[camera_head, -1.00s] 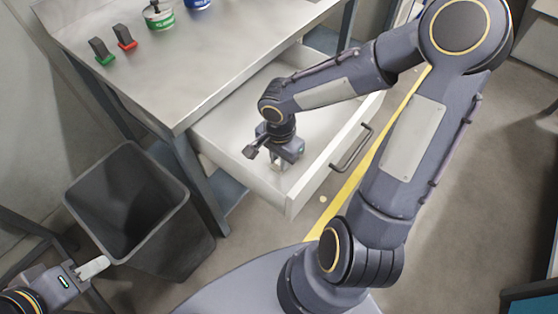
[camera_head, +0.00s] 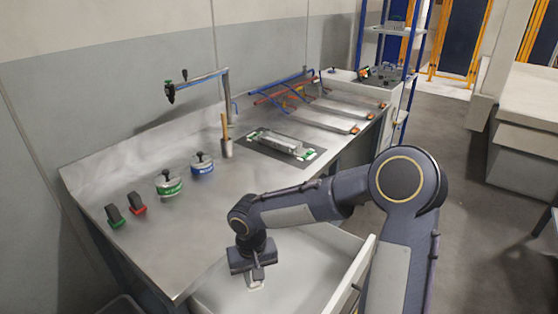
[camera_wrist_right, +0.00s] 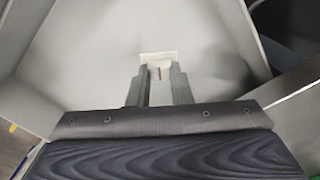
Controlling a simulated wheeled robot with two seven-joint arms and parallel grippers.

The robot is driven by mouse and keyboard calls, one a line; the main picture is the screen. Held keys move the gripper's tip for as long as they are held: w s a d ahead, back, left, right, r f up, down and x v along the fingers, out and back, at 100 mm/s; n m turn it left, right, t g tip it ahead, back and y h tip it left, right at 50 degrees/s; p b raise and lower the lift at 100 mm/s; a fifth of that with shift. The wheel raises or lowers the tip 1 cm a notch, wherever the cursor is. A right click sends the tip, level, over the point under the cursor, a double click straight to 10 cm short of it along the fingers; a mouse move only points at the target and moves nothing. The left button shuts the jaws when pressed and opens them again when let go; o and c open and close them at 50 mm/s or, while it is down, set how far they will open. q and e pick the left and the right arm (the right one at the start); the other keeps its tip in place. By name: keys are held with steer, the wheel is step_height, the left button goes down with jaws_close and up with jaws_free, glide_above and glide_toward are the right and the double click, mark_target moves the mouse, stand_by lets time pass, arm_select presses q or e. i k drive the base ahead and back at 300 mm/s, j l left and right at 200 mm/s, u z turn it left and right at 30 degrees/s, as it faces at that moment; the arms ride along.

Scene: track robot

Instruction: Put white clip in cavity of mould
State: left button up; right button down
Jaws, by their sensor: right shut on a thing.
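The white clip (camera_head: 256,285) is in my right gripper (camera_head: 258,276), over the open drawer in the head view. In the right wrist view the pale clip (camera_wrist_right: 159,57) shows at the fingertips of my right gripper (camera_wrist_right: 157,78), which is shut on it. The gripper partly hides the clip in the head view. A metal mould (camera_head: 282,144) with green-marked ends lies on a dark mat on the worktable, farther back and to the right of the gripper. Its cavity is too small to make out. My left gripper is out of view.
The open drawer (camera_head: 215,297) is below my right gripper. Green and red clamps (camera_head: 137,204), a green-labelled can (camera_head: 168,184), a blue-labelled can (camera_head: 202,165) and a brush-like tool (camera_head: 226,142) stand on the table. Blue and red frames (camera_head: 285,87) are behind the mould.

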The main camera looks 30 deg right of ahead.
mark_target(279, 141)
steer(key=k, duration=0.65)
steer(key=u, duration=1.65)
steer(key=l+u, duration=0.2)
steer(key=u, duration=0.3)
steer(key=k+l+u, duration=0.1)
steer(key=u, duration=0.35)
steer(key=k+l+u, duration=0.1)
steer(key=u, duration=0.4)
steer(key=k+u, duration=0.2)
steer(key=u, duration=0.25)
steer(key=k+u, duration=0.25)
steer(key=k, duration=1.95)
steer(key=k+l, duration=0.15)
steer(key=k, duration=0.45)
steer(key=k+l, duration=0.1)
steer(key=k, duration=0.5)
steer(key=k+l, duration=0.15)
steer(key=k, duration=0.5)
steer(key=i+u, duration=0.05)
